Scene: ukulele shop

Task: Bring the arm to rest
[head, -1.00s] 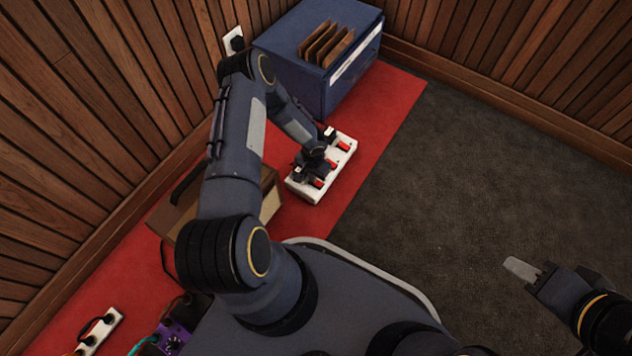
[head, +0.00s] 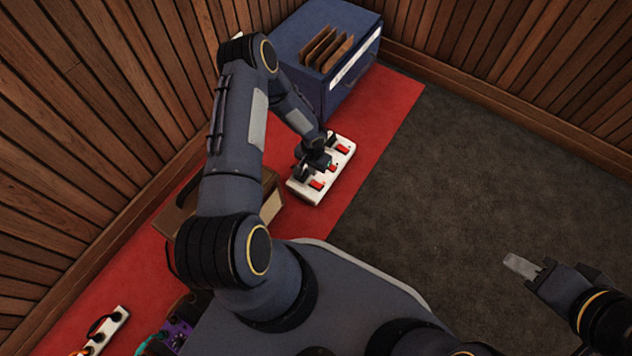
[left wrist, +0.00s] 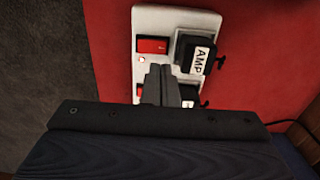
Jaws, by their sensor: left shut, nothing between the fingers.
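My left gripper (head: 318,163) is shut and empty, low over a white power strip (head: 309,193) with red switches. In the left wrist view its closed fingers (left wrist: 160,85) point at the strip (left wrist: 150,20) and hide part of it; I cannot tell whether they touch it. A red switch (left wrist: 152,45) and a black plug labelled AMP (left wrist: 195,55) show beyond the fingertips. My right gripper (head: 522,266) hangs over the dark carpet at the right, apart from everything; its finger gap cannot be made out.
A blue box (head: 335,55) with brown dividers stands behind the strip, near the wooden wall (head: 110,100). A tan amplifier (head: 272,205) is partly hidden by my left arm. Another strip (head: 105,330) and a purple pedal (head: 178,335) lie lower left. The dark carpet (head: 440,180) is clear.

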